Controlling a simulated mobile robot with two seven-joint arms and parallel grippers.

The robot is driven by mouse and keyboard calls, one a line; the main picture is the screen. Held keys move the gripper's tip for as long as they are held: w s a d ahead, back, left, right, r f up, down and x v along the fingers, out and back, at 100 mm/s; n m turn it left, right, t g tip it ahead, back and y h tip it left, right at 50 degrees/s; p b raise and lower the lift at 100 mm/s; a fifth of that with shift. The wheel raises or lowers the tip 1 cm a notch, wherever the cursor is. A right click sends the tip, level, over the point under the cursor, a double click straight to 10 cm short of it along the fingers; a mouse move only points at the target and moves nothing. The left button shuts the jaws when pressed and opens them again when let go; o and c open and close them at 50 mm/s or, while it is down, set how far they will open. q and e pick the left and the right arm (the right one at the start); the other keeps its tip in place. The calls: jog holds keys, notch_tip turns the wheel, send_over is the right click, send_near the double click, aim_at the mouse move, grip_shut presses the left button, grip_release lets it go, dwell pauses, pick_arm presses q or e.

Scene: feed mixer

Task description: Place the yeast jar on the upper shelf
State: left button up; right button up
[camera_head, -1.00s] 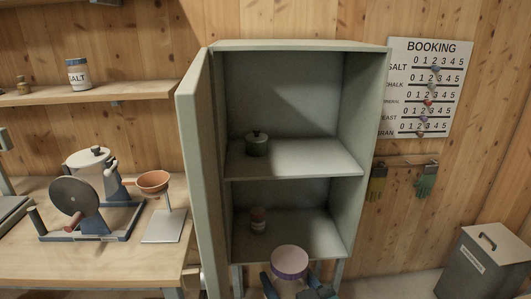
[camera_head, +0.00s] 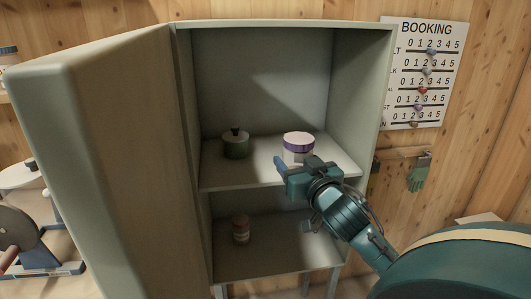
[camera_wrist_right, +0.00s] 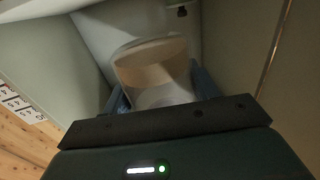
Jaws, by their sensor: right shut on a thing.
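The yeast jar (camera_head: 298,148), white with a purple band around its top, is upright at the right part of the cabinet's upper shelf (camera_head: 265,174). My right gripper (camera_head: 299,162) reaches in from the front right and is shut on the jar. In the right wrist view, the jar (camera_wrist_right: 153,72) sits between the blue fingers, its label not readable. I cannot tell whether its base touches the shelf. My left gripper is not in view.
A dark green lidded pot (camera_head: 236,145) stands on the upper shelf, left of the jar, with a gap between. A small brown-red jar (camera_head: 241,229) stands on the lower shelf. The open cabinet door (camera_head: 115,150) fills the left side. A booking board (camera_head: 424,75) hangs at right.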

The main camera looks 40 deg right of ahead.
jog(key=d+p+x, duration=0.1)
jog(key=x, duration=0.5)
jog(key=d+f+p+x, duration=0.1)
jog(key=x, duration=0.5)
jog(key=s+d+f+p+x, duration=0.1)
jog(key=x, duration=0.5)
jog(key=shift+w+d+f+p, duration=0.1)
jog(key=shift+w+d+p, duration=0.05)
jog(key=shift+w+p, duration=0.2)
notch_tip(320, 180, down, 4)
jog(key=shift+w+d, duration=0.15)
jog(key=shift+w, duration=0.05)
jog(key=shift+w+d+f, duration=0.1)
jog(key=shift+w+f, duration=0.05)
jog(key=shift+f, duration=0.1)
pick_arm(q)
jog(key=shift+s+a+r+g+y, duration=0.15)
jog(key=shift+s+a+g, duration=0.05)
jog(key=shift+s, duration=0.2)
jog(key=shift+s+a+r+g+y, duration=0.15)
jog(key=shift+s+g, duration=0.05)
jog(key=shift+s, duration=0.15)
